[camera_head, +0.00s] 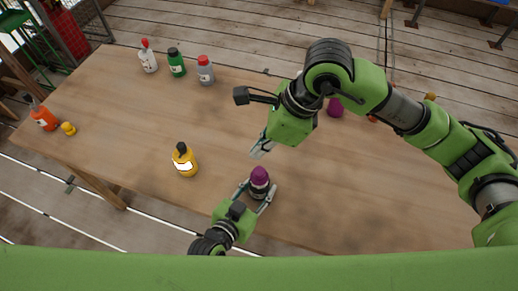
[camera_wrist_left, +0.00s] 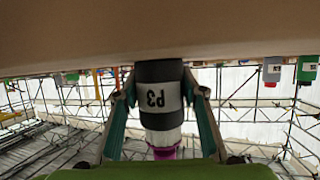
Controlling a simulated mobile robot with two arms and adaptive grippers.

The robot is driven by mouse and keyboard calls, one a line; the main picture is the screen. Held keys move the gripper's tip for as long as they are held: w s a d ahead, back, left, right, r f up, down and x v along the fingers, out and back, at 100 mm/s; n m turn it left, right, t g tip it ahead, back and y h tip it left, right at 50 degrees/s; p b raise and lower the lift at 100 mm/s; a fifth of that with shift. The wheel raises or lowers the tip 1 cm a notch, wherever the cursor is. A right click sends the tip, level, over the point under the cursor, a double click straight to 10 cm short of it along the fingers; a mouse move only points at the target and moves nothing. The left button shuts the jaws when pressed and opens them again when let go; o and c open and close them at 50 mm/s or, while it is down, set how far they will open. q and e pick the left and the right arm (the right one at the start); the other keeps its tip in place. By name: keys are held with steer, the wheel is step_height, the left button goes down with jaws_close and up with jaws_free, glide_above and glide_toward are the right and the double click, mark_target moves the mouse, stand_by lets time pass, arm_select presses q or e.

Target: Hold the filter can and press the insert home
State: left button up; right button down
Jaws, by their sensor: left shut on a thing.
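The filter can (camera_head: 258,192) is dark with a light band and stands near the table's front edge. The purple insert (camera_head: 259,175) sits at its top; how deep it sits is not clear. In the left wrist view, the picture is upside down: the can (camera_wrist_left: 158,97) bears a "P3" label, and a little purple of the insert (camera_wrist_left: 165,153) shows below. My left gripper (camera_head: 256,193) is shut on the can, one finger on each side. My right gripper (camera_head: 262,148) is above and behind the can, apart from it; its finger gap is unclear.
A yellow bottle (camera_head: 185,161) stands left of the can. White (camera_head: 148,60), green (camera_head: 176,64) and grey (camera_head: 205,72) bottles stand at the back. An orange bottle (camera_head: 44,118) is far left. A purple object (camera_head: 335,107) is partly behind my right arm.

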arm_select(q)
steer(key=o, duration=1.2)
steer(key=shift+o, duration=0.2)
